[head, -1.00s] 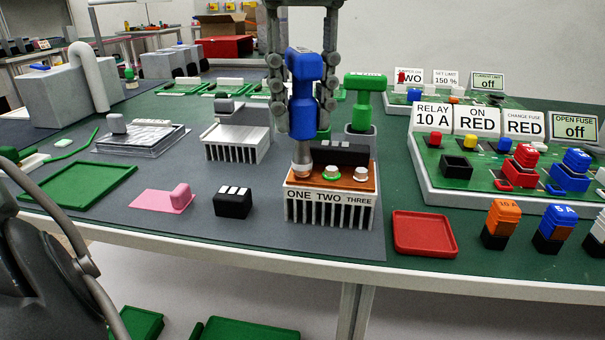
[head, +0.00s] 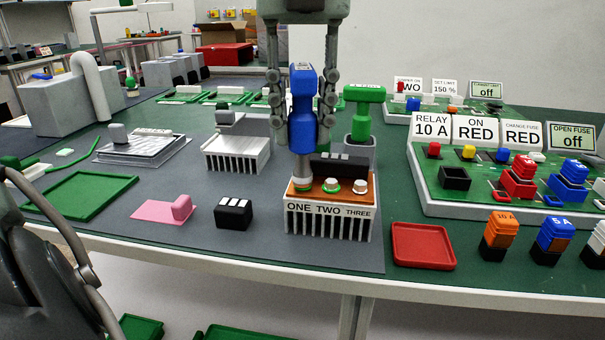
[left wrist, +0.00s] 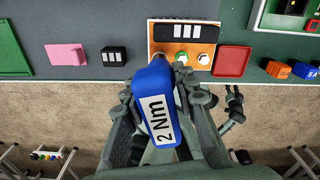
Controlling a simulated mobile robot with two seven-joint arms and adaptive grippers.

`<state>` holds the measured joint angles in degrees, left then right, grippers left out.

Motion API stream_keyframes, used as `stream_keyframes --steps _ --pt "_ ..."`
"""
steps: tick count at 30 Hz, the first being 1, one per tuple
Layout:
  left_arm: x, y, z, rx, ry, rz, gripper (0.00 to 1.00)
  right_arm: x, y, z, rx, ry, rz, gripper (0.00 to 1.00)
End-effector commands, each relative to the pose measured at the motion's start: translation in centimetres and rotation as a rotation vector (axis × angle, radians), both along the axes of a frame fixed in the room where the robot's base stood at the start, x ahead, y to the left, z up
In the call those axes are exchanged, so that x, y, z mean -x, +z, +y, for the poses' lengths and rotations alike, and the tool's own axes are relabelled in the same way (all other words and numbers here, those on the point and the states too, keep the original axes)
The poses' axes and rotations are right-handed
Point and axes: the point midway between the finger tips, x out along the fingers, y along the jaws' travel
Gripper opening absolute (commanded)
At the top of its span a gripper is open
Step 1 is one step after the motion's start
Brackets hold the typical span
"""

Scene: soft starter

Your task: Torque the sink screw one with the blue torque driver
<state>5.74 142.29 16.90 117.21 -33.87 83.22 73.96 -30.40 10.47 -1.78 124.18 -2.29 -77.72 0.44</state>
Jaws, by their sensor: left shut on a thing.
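The blue torque driver (head: 303,105) stands upright over screw one, the left one on the orange board (head: 345,183) of the finned heat sink (head: 328,222). Its tip appears to be on the screw, where a green ring (head: 303,188) shows. My left gripper (head: 301,125) comes from above and is shut on the driver. In the left wrist view the driver (left wrist: 155,105) shows a "2 Nm" label and hides screw one. Screw two (head: 331,185) has a green ring; screw three (head: 360,185) shows none.
A green driver (head: 363,110) stands in a holder just behind the sink. A black block (head: 233,213) and a pink piece (head: 166,209) lie left, a red tray (head: 422,245) right. A labelled green panel (head: 470,190) stands further right. Bare grey mat lies in front.

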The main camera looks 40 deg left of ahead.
Motion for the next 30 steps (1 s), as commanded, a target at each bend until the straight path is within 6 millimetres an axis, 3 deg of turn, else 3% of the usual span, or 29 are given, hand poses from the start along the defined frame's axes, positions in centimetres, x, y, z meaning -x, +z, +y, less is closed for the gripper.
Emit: stream_keyframes --steps 6,14,30 --pt "0.0 -0.2 0.0 -0.004 0.119 -0.001 0.00 0.0 -0.9 0.0 0.000 0.000 0.000 0.40" --pt "0.0 0.0 0.0 -0.001 0.127 -0.001 0.00 0.0 -0.6 0.0 0.000 0.000 0.000 0.40" --pt "0.0 3.1 0.0 -0.001 0.128 -0.001 0.00 0.0 1.8 0.0 0.000 0.000 0.000 0.40"
